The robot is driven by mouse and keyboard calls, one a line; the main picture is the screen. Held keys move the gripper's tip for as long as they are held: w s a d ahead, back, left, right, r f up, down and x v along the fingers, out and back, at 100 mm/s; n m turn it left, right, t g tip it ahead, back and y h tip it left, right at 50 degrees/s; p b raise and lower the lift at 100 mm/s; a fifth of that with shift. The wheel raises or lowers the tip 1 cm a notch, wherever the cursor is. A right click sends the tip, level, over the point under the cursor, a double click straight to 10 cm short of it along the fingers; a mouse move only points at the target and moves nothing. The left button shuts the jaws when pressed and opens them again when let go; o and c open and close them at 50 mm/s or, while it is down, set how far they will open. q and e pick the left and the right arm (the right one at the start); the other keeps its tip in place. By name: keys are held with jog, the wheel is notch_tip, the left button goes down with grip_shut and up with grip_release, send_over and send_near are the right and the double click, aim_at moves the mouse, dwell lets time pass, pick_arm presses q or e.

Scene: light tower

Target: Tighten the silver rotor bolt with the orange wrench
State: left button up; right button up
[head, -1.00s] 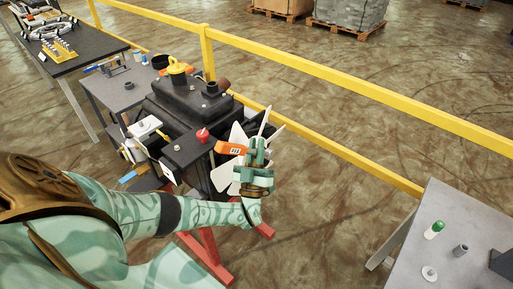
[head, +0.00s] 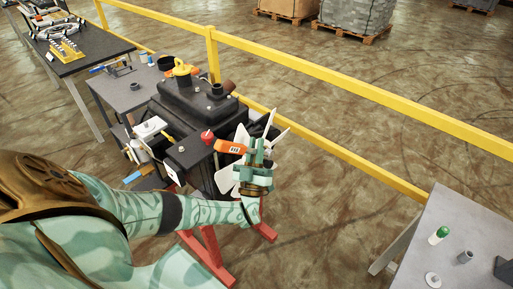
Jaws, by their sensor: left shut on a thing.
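The orange wrench (head: 230,147) is held by my left gripper (head: 257,160), which is shut on it. The wrench's orange part points left from the gripper, toward the dark engine (head: 200,118). The white fan rotor (head: 242,172) is on the engine's near right side, behind my gripper. My gripper overlaps the rotor's middle. The silver rotor bolt cannot be made out; the gripper covers that area. Whether the wrench touches the bolt cannot be told. My right gripper is not in view.
A red stand (head: 211,252) holds the engine. A yellow railing (head: 350,82) runs behind it. A grey table (head: 452,215) at right bears a green-topped bottle (head: 439,235) and small grey parts. Tables with tools stand at the upper left. The floor between the engine and right table is clear.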

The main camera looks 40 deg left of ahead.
pick_arm(q)
grip_shut()
jog(key=shift+w+r+p, duration=0.15)
jog(key=shift+r+p, duration=0.1)
jog(key=shift+p, duration=0.3)
jog(key=shift+w+r+m+g+h+p, duration=0.2)
jog(key=shift+w+m+g+h+p, duration=0.1)
jog(key=shift+m+h+p, duration=0.5)
jog(key=shift+f, duration=0.1)
jog(key=shift+p, duration=0.3)
jog(key=shift+w+r+m+g+h+p, duration=0.3)
jog(key=shift+w+r+m+h+p, duration=0.1)
jog(key=shift+p, duration=0.85)
jog(key=shift+f+h, duration=0.1)
jog(key=shift+h, duration=0.2)
